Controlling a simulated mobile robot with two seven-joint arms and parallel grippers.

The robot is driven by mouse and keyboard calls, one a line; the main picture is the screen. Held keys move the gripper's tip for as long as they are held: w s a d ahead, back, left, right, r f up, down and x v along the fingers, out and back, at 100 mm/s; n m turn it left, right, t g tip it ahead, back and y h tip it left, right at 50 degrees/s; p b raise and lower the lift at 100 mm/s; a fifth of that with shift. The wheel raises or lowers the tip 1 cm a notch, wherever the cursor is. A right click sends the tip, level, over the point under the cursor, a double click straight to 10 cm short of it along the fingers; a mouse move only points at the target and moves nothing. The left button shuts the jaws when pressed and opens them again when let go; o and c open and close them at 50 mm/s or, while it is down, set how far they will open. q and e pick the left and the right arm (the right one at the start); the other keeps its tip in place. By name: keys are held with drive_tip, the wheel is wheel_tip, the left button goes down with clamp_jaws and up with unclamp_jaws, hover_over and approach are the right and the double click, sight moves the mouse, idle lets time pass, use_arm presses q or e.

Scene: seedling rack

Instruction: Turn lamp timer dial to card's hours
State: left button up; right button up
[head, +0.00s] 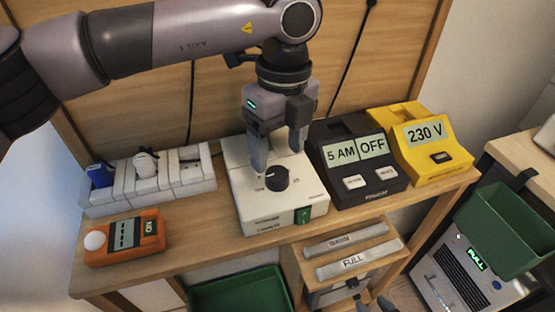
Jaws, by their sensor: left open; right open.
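A white box (262,210) stands mid-shelf with a round black dial (277,178) on its sloped face and a green switch (303,215) at its lower right. The small marks around the dial are too small to read. My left gripper (276,158) points down just above and behind the dial, its two fingers apart, with nothing seen between them. Whether a finger touches the box, I cannot tell. My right gripper (374,304) shows only as dark tips at the bottom edge. I cannot make out a card with hours.
Right of the white box stand a black unit (328,180) reading "5 AM OFF" and a yellow unit (445,165) reading "230 V". Left are a socket strip (145,190) with plugs and an orange device (125,238). Drawers (350,250) and green bins (240,290) sit lower.

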sight(277, 172)
use_arm(q)
drive_tip(key=shift+s+a+f+p, duration=0.1)
drive_tip(key=shift+f+p, duration=0.2)
drive_tip(key=shift+f, duration=1.9)
drive_tip(key=c, duration=1.1)
drive_tip(key=shift+o, duration=0.2)
